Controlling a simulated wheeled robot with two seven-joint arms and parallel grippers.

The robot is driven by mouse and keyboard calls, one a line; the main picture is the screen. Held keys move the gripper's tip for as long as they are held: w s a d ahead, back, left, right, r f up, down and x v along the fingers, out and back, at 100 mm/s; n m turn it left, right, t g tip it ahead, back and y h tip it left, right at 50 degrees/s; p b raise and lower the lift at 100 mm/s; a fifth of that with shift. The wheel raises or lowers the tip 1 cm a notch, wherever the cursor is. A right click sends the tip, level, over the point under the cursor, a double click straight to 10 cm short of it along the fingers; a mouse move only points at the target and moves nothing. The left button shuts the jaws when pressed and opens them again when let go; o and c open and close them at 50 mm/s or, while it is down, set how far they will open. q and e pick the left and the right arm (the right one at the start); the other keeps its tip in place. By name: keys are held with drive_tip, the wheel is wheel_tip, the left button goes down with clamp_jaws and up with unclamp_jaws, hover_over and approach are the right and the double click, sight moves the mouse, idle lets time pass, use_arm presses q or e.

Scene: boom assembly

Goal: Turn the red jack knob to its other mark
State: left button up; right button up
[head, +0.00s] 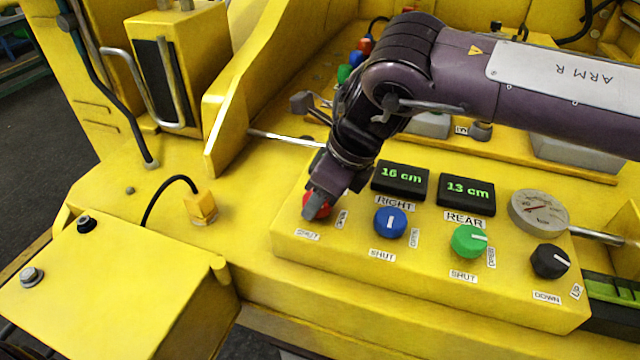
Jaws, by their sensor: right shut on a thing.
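The red jack knob (308,212) sits at the left end of the sloped yellow control panel (420,270). A SHUT label lies below it and another label, partly hidden, to its right. My right gripper (317,204) comes down from above and is shut on the red knob. The fingers cover most of the knob, so I cannot see its pointer or which mark it faces. My left gripper is not in the head view.
A blue knob (390,223), a green knob (468,241) and a black knob (550,261) stand to the right. Two displays (399,181) read 16 cm and 13 cm. A round gauge (538,211) is at right. A yellow plug (201,206) with a black cable stands left.

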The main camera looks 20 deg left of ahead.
drive_tip(key=n+p, duration=0.1)
drive_tip(key=n, duration=0.1)
drive_tip(key=n+g+p, duration=0.1)
drive_tip(key=n+p, duration=0.1)
drive_tip(key=n+g+p, duration=0.1)
drive_tip(key=n, duration=0.1)
drive_tip(key=shift+w+r+h, duration=0.25)
drive_tip(key=shift+r+h, duration=0.05)
drive_tip(key=shift+a+f+n+g+h+p, duration=0.15)
drive_tip(key=shift+n+g+p, duration=0.25)
drive_tip(key=shift+n+p, duration=0.4)
drive_tip(key=shift+d+n+g+h+p, duration=0.1)
drive_tip(key=shift+n+g+h+p, duration=0.25)
drive_tip(key=shift+n, duration=0.75)
drive_tip(key=shift+f, duration=0.1)
drive_tip(key=o, duration=1)
drive_tip(key=v, duration=0.7)
drive_tip(key=shift+w+r+b, duration=0.2)
drive_tip(key=shift+r+b, duration=0.15)
drive_tip(key=shift+b, duration=0.05)
